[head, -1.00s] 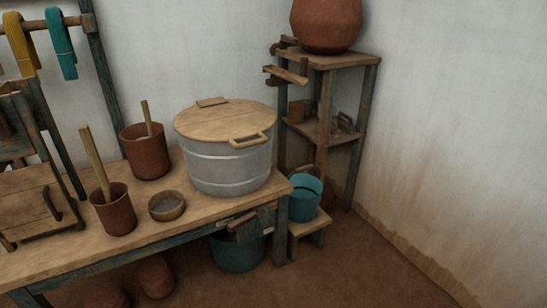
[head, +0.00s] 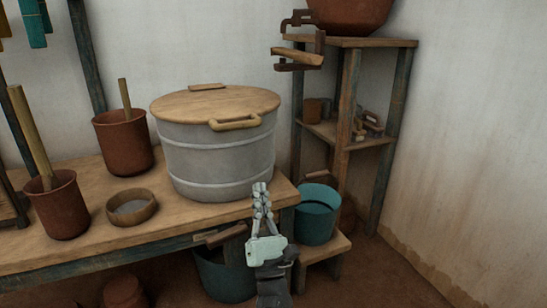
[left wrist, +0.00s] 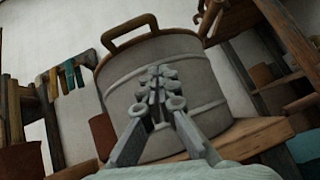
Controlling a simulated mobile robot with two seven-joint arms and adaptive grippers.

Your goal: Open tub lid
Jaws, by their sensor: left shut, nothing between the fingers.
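The grey metal tub (head: 215,160) stands on the wooden bench, with its round wooden lid (head: 200,103) lying on top. A wooden handle (head: 235,122) sticks out at the lid's front edge. My left gripper (head: 260,188) is shut and empty, in front of the tub and lower than the handle. In the left wrist view the shut fingers (left wrist: 160,80) point at the tub wall (left wrist: 205,82), and the handle (left wrist: 129,33) is above and left of them. My right gripper is not in view.
Brown pots with sticks (head: 124,140) and a small bowl (head: 131,207) stand on the bench (head: 175,215) left of the tub. A shelf stand (head: 345,130) is close on the right, with clamp-like wooden pieces (head: 300,55) jutting out. A teal bucket (head: 316,218) sits below it.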

